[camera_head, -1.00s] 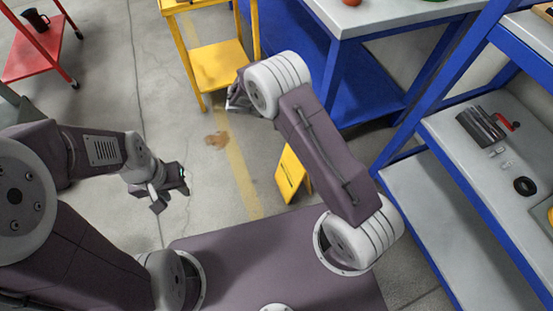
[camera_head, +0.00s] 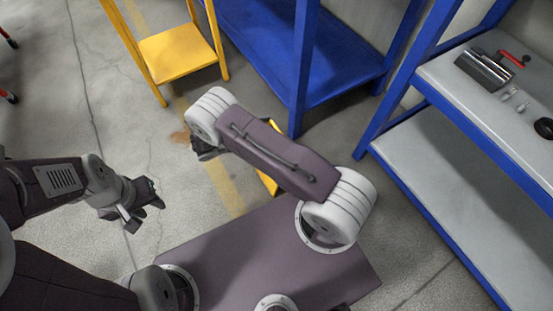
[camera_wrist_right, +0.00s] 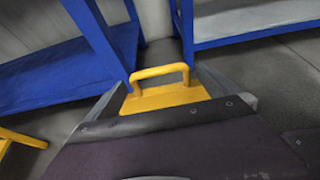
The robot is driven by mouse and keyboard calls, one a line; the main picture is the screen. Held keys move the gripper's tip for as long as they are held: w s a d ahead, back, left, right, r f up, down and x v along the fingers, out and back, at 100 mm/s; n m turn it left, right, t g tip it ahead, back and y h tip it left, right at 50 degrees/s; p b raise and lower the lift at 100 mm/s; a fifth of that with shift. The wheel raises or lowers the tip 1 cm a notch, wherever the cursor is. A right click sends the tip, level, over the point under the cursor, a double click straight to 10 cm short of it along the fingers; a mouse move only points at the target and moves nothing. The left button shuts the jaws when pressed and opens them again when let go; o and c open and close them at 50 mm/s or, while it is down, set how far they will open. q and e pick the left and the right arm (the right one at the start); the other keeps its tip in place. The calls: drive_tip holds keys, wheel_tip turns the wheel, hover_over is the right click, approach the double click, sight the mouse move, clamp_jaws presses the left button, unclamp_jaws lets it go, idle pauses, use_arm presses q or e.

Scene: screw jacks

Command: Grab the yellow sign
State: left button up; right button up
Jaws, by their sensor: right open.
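The yellow sign (camera_head: 267,181) stands on the floor just beyond the front edge of my base. In the head view my right arm hides most of it. In the right wrist view the sign's top (camera_wrist_right: 165,98) shows in the middle, with its raised loop handle upward; its lower part is hidden. My right gripper (camera_head: 207,152) is open and empty, left of the sign in the head view and partly hidden by its own wrist. My left gripper (camera_head: 140,208) hangs further left over the floor, its fingers apart and empty, well away from the sign.
A yellow stand (camera_head: 178,54) is at the upper left. A blue workbench (camera_head: 300,75) stands behind the sign. A blue shelf unit (camera_head: 450,190) with grey boards runs along the right, holding a dark metal part (camera_head: 485,68). Open floor lies at the left.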

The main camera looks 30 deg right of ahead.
drive_tip(key=b+x, duration=0.3)
drive_tip(key=x, duration=0.1)
drive_tip(key=shift+f, duration=0.25)
drive_tip(key=shift+d, duration=0.5)
drive_tip(key=shift+r, duration=0.1)
drive_tip(key=c, duration=2)
